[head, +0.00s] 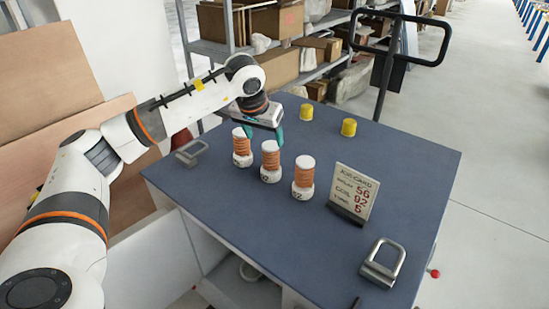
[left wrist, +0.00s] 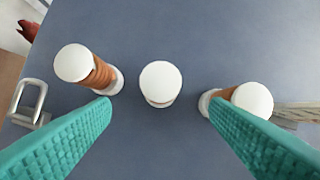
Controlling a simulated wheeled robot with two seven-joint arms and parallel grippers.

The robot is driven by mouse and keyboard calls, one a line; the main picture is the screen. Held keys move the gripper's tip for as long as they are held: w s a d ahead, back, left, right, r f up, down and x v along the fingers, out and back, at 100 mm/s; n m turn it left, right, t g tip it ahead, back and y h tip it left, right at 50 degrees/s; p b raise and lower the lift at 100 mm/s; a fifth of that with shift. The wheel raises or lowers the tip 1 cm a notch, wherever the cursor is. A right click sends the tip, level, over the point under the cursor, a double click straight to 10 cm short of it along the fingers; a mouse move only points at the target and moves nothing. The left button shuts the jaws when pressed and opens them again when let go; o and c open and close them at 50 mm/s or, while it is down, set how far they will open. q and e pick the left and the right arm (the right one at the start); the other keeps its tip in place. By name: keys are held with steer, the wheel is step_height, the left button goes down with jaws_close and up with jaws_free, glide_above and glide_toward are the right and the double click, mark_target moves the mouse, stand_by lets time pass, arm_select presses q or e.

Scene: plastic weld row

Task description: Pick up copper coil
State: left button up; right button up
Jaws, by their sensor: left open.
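Three copper coils on white spools stand upright in a row on the blue-grey table top: a left coil (head: 242,149), a middle coil (head: 270,161) and a right coil (head: 303,178). Each has a white cap and a base label too small to read surely. My left gripper (head: 263,134) is open and empty, its teal fingers pointing down over the row near the middle coil. In the left wrist view, the middle coil's white cap (left wrist: 161,82) lies between the fingers, with the left coil (left wrist: 100,74) and right coil (left wrist: 250,99) beyond them. My right gripper is out of view.
A job card (head: 353,192) with "COIL 92" stands right of the row. Metal shackles lie at the left edge (head: 191,152) and front right (head: 383,264). Two yellow cylinders (head: 306,112) (head: 349,127) stand at the back. Shelves with boxes (head: 277,20) are behind the table.

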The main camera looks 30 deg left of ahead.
mark_target(270, 145)
arm_select(q)
steer(key=x, duration=0.3)
steer(key=shift+f, duration=0.2)
steer(key=shift+w+f+p, duration=0.4)
steer(key=shift+f+p, duration=0.1)
steer(key=shift+f, duration=0.05)
steer(key=x, duration=0.1)
steer(key=p+x, duration=0.1)
steer(key=x, duration=0.1)
steer(key=shift+w+f, duration=0.15)
steer(key=shift+w, duration=0.2)
steer(key=shift+w+a+f, duration=0.1)
steer(key=shift+w+f, duration=0.05)
steer(key=shift+f, duration=0.2)
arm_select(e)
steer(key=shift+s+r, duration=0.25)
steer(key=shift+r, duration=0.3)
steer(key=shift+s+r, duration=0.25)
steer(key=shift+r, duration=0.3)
arm_select(q)
steer(key=shift+c, duration=0.3)
